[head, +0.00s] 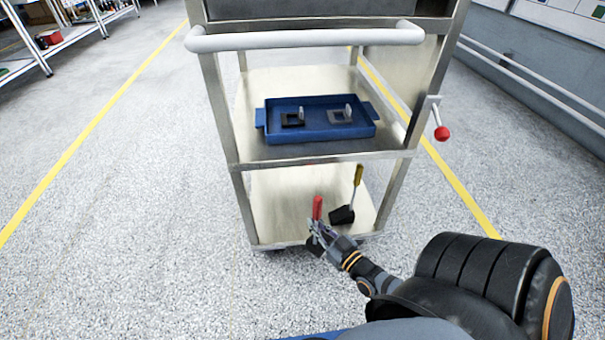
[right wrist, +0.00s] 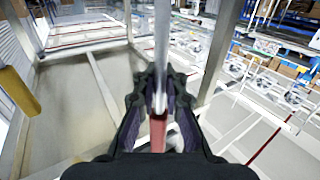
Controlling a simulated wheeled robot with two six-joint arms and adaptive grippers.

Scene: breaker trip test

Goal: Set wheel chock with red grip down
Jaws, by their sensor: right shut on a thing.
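The wheel chock's red grip (head: 317,207) stands up, roughly upright, at the front of the cart's lower shelf in the head view. My right gripper (head: 319,229) is shut on its handle just below the red part. The right wrist view shows the fingers (right wrist: 158,92) closed around the pale rod (right wrist: 162,40), with the red grip (right wrist: 158,132) between them. The chock's block is mostly hidden by my gripper, and I cannot tell whether it touches the shelf or floor. My left gripper is out of view.
A second chock with a yellow grip (head: 358,176) and black block sits on the lower shelf (head: 276,190), right of my gripper. A blue tray (head: 270,136) with two small plates is on the shelf above. A red-knobbed lever (head: 441,133) juts from the cart's right side. Floor on the left is clear.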

